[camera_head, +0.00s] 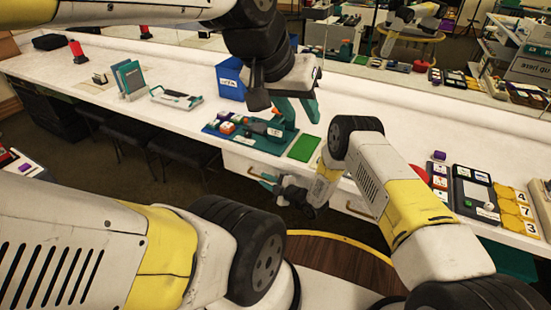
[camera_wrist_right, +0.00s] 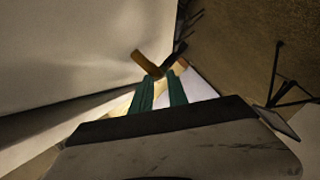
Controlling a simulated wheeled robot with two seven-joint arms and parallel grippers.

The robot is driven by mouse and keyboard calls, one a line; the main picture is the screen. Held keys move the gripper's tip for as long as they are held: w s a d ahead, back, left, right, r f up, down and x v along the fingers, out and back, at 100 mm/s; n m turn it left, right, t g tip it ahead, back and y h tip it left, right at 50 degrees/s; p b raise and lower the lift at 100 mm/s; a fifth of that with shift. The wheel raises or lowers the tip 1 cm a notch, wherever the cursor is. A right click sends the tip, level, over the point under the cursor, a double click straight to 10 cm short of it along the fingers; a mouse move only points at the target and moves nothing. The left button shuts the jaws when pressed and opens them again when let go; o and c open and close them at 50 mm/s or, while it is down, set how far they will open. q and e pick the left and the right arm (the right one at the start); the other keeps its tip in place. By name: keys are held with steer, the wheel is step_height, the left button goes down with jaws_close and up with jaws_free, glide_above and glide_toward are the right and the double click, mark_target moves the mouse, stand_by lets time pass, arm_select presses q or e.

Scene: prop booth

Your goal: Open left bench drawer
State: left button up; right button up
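The left bench drawer (camera_head: 238,163) is a pale front under the white bench top, with a brass-coloured handle (camera_head: 267,177). It looks closed. My right gripper (camera_head: 268,185) is at this handle, partly hidden by its own wrist. In the right wrist view its two teal fingers (camera_wrist_right: 160,90) are a little apart, with the brass handle (camera_wrist_right: 147,62) at their tips. I cannot tell whether they touch it. My left gripper (camera_head: 298,108) hangs above the bench top, its teal fingers apart and empty.
A second drawer handle (camera_head: 358,209) is to the right. On the bench are a blue bin (camera_head: 230,82), a teal tray with coloured blocks (camera_head: 213,127), a green mat (camera_head: 304,148) and a dark panel (camera_head: 474,190). Dark stools (camera_head: 185,150) stand under the bench at left.

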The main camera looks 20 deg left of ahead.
mark_target(259, 176)
steer(key=shift+x, duration=2.15)
jaws_close()
